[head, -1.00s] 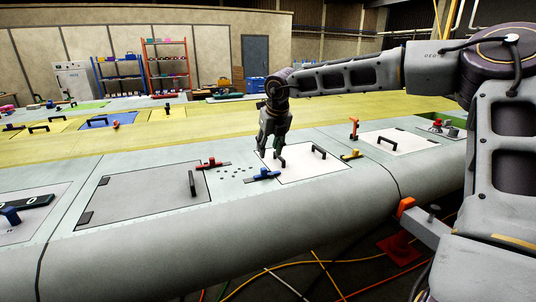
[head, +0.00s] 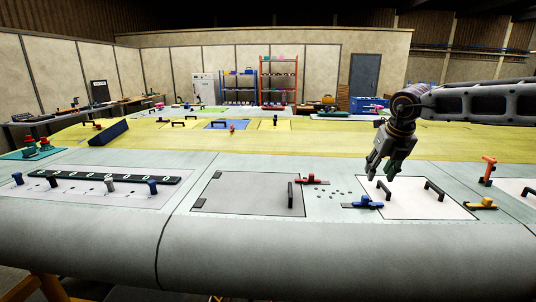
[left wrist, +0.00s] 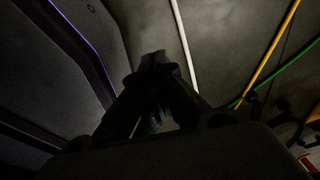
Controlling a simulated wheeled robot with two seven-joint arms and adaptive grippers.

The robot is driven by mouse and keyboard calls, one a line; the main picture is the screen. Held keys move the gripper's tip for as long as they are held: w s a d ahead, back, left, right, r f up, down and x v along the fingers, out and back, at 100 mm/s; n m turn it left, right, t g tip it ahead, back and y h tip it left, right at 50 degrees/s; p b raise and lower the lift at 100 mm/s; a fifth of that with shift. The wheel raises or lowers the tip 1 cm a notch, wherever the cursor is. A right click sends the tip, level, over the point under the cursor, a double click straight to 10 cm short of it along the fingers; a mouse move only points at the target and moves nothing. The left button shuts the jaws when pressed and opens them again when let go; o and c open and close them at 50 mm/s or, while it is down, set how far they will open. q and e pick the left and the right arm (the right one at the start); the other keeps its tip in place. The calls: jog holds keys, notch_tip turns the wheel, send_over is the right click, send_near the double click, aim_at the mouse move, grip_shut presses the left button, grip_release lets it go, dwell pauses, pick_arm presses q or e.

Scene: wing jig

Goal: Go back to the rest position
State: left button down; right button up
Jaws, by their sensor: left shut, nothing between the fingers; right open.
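My right gripper (head: 384,178) is open and empty in the head view. It hangs with its fingers down over the white panel (head: 410,206), close to that panel's left black handle; I cannot tell whether it touches the handle. My right arm reaches in from the right edge. My left gripper (left wrist: 155,58) shows only in the left wrist view, dark, with its fingers together and nothing between them. It is not in the head view.
The wing surface (head: 100,230) fills the foreground. It carries a grey panel (head: 245,195), a red clamp (head: 311,180), a blue clamp (head: 362,203), a yellow clamp (head: 482,204) and an orange clamp (head: 488,168). Cables (left wrist: 185,45) lie on the floor in the left wrist view.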

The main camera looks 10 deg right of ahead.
pick_arm(q)
jog(key=shift+d+r, duration=0.1)
jog(key=shift+r, duration=0.05)
jog(key=s+d+r+p, duration=0.2)
jog(key=d+r+p, duration=0.4)
jog(key=r+p, duration=0.2)
jog(key=shift+s+d+r+h+p, duration=0.3)
jog(key=shift+s+r+h+p, duration=0.1)
jog(key=shift+p, duration=0.3)
jog(key=shift+r+p, duration=0.3)
jog(key=shift+d, duration=0.1)
